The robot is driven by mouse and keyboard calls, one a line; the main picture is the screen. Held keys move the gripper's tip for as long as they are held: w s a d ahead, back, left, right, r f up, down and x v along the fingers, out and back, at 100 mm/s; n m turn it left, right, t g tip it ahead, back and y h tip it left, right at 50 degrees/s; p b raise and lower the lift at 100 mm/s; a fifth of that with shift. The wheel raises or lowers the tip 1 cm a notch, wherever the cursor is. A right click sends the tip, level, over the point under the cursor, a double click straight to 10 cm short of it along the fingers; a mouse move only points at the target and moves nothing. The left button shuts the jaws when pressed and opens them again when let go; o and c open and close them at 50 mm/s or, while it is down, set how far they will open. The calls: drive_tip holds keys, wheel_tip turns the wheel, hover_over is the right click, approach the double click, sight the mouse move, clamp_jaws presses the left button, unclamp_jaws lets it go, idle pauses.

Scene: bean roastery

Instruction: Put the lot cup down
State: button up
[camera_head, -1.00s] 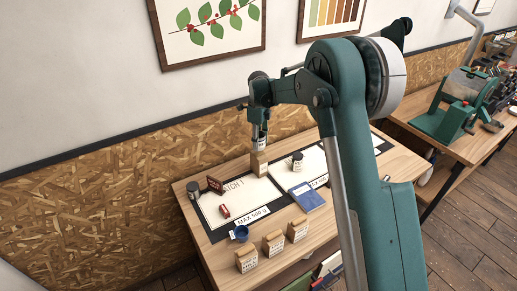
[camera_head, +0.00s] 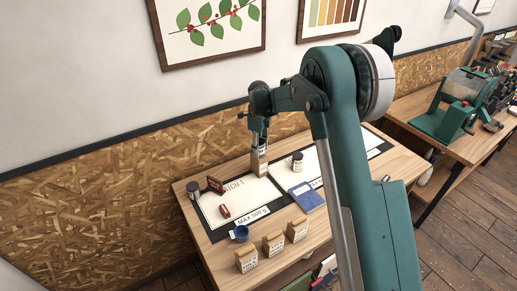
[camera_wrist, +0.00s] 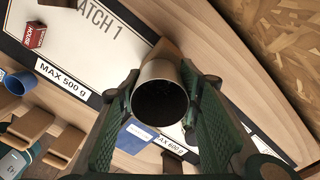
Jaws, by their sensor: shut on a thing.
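My gripper (camera_head: 260,142) is shut on the lot cup (camera_wrist: 160,70), a round metallic cup with a dark inside. In the wrist view the cup sits between my two green fingers (camera_wrist: 160,98), and I look down into its mouth. In the head view the cup shows only as a small pale shape low in my gripper, at the back edge of the white BATCH 1 panel (camera_head: 232,205). A tan pack (camera_head: 259,168) is right by it and partly overlaps it. I cannot tell whether the cup's base touches anything.
A dark labelled canister (camera_head: 193,190) stands at the left and another (camera_head: 297,160) to the right of my gripper.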

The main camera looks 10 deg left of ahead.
drive_tip(key=shift+f, duration=0.15)
drive_tip(key=o, duration=0.9)
wheel_tip(320, 180, up, 12)
drive_tip(key=shift+r+b, duration=0.2)
drive_tip(key=shift+b, duration=0.1)
idle(0.7)
